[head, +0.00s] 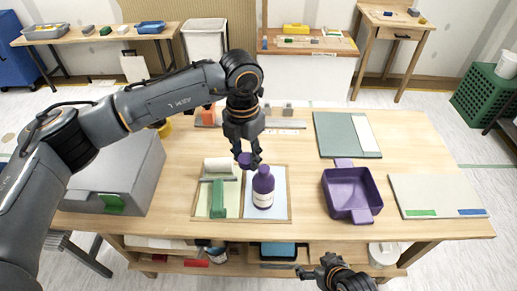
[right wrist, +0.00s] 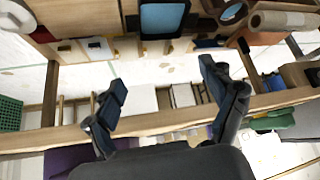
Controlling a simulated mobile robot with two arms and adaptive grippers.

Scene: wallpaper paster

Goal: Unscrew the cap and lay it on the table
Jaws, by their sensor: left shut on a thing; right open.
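A purple bottle (head: 263,188) with a white label stands upright on the light-blue half of a wooden-rimmed tray (head: 290,200) on the table. My left gripper (head: 247,158) is shut on a small purple cap (head: 245,161). The cap is held above and just left of the bottle's top, apart from it as far as I can tell. My fingers partly hide the cap. My right gripper (head: 308,272) is open and empty, low at the table's front edge; its spread fingers show in the right wrist view (right wrist: 165,90).
A green tool (head: 218,198) and a pale roll (head: 219,167) lie in the tray's left half. A purple bin (head: 352,194) stands to the right, with flat boards (head: 438,195) beyond. A grey box (head: 125,175) is at left. Bare wood shows between tray and bin.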

